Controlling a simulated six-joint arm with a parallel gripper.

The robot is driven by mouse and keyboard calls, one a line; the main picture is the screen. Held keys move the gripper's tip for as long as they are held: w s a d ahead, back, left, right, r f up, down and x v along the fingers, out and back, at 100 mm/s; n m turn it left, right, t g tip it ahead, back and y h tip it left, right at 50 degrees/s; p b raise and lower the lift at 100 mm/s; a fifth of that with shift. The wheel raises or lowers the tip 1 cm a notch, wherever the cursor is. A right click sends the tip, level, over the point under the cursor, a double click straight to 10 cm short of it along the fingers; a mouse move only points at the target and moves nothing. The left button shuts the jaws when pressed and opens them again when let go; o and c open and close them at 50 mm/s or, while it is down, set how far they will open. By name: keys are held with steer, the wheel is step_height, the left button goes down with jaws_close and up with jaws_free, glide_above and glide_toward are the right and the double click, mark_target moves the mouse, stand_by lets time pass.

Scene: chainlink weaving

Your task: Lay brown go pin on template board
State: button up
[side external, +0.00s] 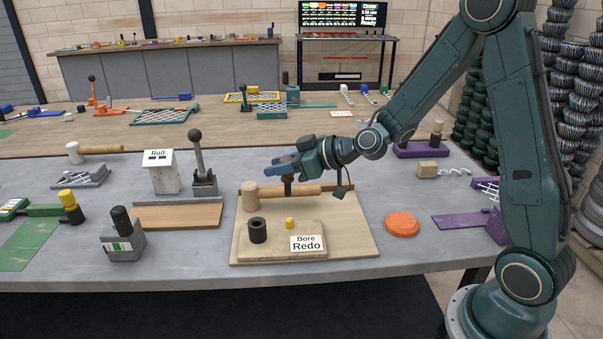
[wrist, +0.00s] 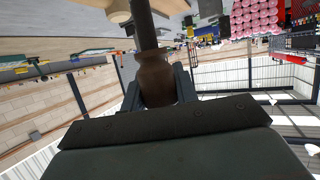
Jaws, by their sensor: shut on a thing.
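My gripper (side external: 287,170) is shut on the brown go pin and holds it above the wooden board. In the wrist view the brown body of the pin (wrist: 155,76) sits between my fingers, with a dark shaft reaching out beyond them. In the side view the pin (side external: 288,187) hangs as a dark upright shape in front of the mallet handle. The light wooden board (side external: 352,238), which I take as the template board, lies flat on the grey table. A smaller raised board (side external: 268,243) rests on its front left part.
A wooden mallet (side external: 252,200) lies across the back of the board. An orange disc (side external: 402,224) lies to the right. The board's right part is bare.

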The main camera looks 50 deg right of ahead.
steer(key=shift+s+d+f+m+h, duration=0.6)
steer(key=shift+s+d+f, duration=0.3)
steer(key=shift+s+d, duration=0.05)
steer(key=shift+f, duration=0.15)
steer(key=s+d+n+g+y, duration=0.5)
steer(key=s+d+n+y, duration=0.1)
steer(key=s, duration=0.4)
steer(key=shift+s+d+f+n+g+y, duration=0.25)
steer(key=shift+n+y, duration=0.55)
steer(key=shift+n, duration=0.5)
steer(key=shift+f, duration=0.1)
steer(key=shift+a+f, duration=0.1)
steer(key=shift+f, duration=2.05)
steer(key=shift+f, duration=0.15)
steer(key=shift+f, duration=1.65)
